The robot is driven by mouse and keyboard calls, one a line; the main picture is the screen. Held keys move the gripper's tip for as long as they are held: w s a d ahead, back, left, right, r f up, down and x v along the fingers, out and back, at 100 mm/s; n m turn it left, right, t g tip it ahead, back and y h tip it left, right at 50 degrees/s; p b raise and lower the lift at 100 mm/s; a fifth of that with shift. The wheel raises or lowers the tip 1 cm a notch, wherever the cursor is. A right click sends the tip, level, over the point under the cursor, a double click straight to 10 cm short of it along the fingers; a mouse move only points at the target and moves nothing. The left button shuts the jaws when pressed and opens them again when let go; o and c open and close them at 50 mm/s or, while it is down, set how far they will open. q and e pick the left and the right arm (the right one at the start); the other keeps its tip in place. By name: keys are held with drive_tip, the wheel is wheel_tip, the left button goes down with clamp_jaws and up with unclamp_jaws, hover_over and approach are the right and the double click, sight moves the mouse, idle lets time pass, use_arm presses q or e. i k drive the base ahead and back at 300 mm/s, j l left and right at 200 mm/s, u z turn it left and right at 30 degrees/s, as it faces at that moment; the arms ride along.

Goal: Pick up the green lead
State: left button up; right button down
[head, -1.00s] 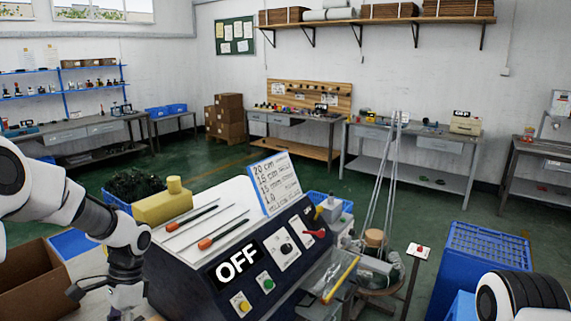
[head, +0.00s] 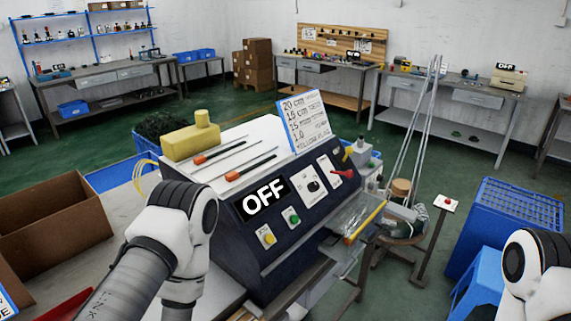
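A dark green tangled heap (head: 163,124), possibly of leads, lies in a blue crate behind the machine in the head view. No single green lead can be made out. My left arm rises from the bottom left and bends down in front of the machine's left side; its gripper is out of the frame. Only a rounded part of my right arm shows at the bottom right, and its gripper is also out of the frame.
The dark machine (head: 264,249) with an OFF display stands in the middle, orange-tipped rods (head: 219,153) and a yellow block (head: 190,142) on top. An open cardboard box (head: 55,240) is at left. A blue crate (head: 505,225) and a stool (head: 478,285) stand at right.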

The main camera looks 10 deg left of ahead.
sight(231, 177)
drive_tip(key=i+l+u, duration=0.45)
drive_tip(key=l+u, duration=0.2)
drive_tip(key=i+l+u, duration=0.3)
drive_tip(key=k, duration=0.1)
